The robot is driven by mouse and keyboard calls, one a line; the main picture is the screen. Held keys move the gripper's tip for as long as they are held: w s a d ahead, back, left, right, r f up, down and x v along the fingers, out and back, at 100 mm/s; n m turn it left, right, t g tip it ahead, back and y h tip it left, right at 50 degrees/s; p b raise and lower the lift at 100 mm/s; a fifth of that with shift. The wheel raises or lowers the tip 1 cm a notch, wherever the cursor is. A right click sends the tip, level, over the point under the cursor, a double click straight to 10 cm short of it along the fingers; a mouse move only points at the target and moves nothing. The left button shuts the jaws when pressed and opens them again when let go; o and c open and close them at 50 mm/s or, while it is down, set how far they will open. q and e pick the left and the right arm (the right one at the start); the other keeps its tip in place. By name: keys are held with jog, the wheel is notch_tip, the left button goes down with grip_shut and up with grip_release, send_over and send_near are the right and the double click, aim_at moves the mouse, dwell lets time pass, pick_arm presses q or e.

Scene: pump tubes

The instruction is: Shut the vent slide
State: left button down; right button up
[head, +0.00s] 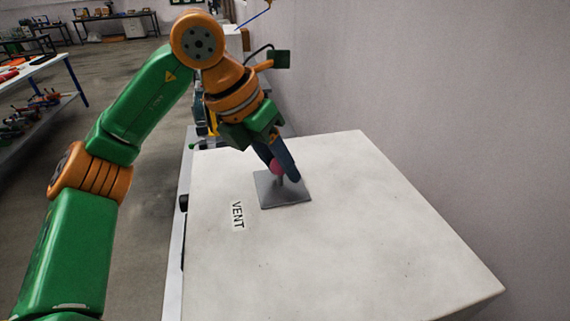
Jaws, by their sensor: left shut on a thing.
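The vent slide shows in the head view as a flat grey square plate (284,194) on the white top of a cabinet (330,255). A pinkish-red knob (276,168) stands over the plate on a short stem. My left gripper (284,175) points down at the plate from above, shut on the knob. Its dark fingers cover part of the knob. Any opening under the plate is hidden. A label reading VENT (238,215) lies on the cabinet top, to the left of and nearer than the plate. My right gripper is not in view.
A bare wall (420,110) runs behind and to the right of the cabinet. The rest of the cabinet top is clear. A workbench with tools (35,75) stands at the far left, with open floor between.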

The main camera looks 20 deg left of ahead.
aim_at(262, 185)
pick_arm(q)
jog(key=shift+w+r, duration=0.1)
jog(key=shift+r, duration=0.05)
jog(key=c, duration=0.5)
grip_release()
jog(key=shift+a, duration=0.1)
jog(key=shift+w+a, duration=0.1)
jog(key=v, duration=0.7)
jog(key=shift+a, duration=0.1)
